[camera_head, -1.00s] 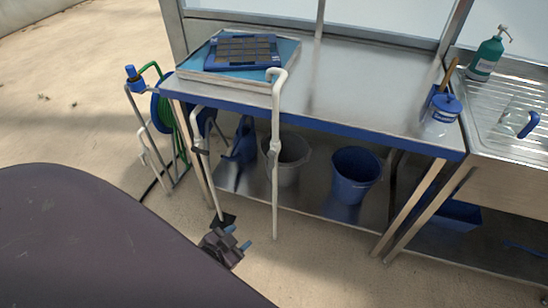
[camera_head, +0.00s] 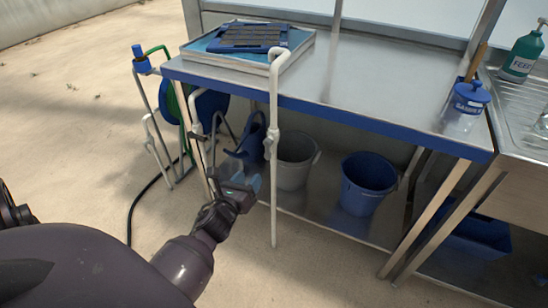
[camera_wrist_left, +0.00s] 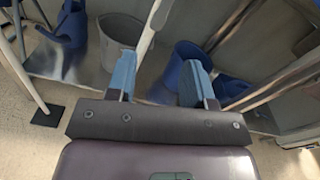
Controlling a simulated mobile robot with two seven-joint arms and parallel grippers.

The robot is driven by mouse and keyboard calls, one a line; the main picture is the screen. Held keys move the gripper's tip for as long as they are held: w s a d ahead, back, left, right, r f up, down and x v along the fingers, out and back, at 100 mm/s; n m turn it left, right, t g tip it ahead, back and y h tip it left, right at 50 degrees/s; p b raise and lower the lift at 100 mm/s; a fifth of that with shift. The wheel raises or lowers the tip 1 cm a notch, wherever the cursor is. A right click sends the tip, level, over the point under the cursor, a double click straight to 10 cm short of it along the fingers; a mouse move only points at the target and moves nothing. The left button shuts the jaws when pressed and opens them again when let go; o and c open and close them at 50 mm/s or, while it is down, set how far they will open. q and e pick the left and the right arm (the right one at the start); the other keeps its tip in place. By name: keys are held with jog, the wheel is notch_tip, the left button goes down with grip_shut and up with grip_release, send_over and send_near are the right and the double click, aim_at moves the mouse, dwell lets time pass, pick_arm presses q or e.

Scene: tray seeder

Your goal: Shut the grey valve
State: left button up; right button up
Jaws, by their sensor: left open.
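A white standpipe (camera_head: 274,200) with a hooked top stands in front of the bench. A small pale grey valve (camera_head: 271,144) sits partway up it; its handle is too small to read as open or shut. A second pale pipe with a fitting (camera_head: 197,130) stands further left. My left gripper (camera_head: 243,179) is open and empty, below the valve and left of the standpipe, apart from it. In the left wrist view the standpipe (camera_wrist_left: 149,30) runs just beyond the gap between the blue fingers (camera_wrist_left: 160,78); the valve is not clear there. My right gripper is not in view.
The steel bench (camera_head: 380,85) holds a seed tray (camera_head: 252,37) at its back left. A grey bucket (camera_head: 293,165), a blue bucket (camera_head: 365,185) and a blue watering can (camera_head: 248,140) stand on the lower shelf. A hose reel (camera_head: 205,108) is at left. Floor in front is clear.

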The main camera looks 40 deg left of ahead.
aim_at(267, 156)
pick_arm(q)
jog(key=w+a+m, duration=0.1)
jog(key=w, duration=0.3)
jog(key=w+a+m+b, duration=0.1)
jog(key=w, duration=0.3)
jog(key=w+a+b, duration=0.1)
jog(key=w, duration=0.3)
jog(key=shift+w+f+m, duration=0.15)
jog(key=shift+f+m, duration=0.2)
jog(key=shift+m, duration=0.05)
grip_shut()
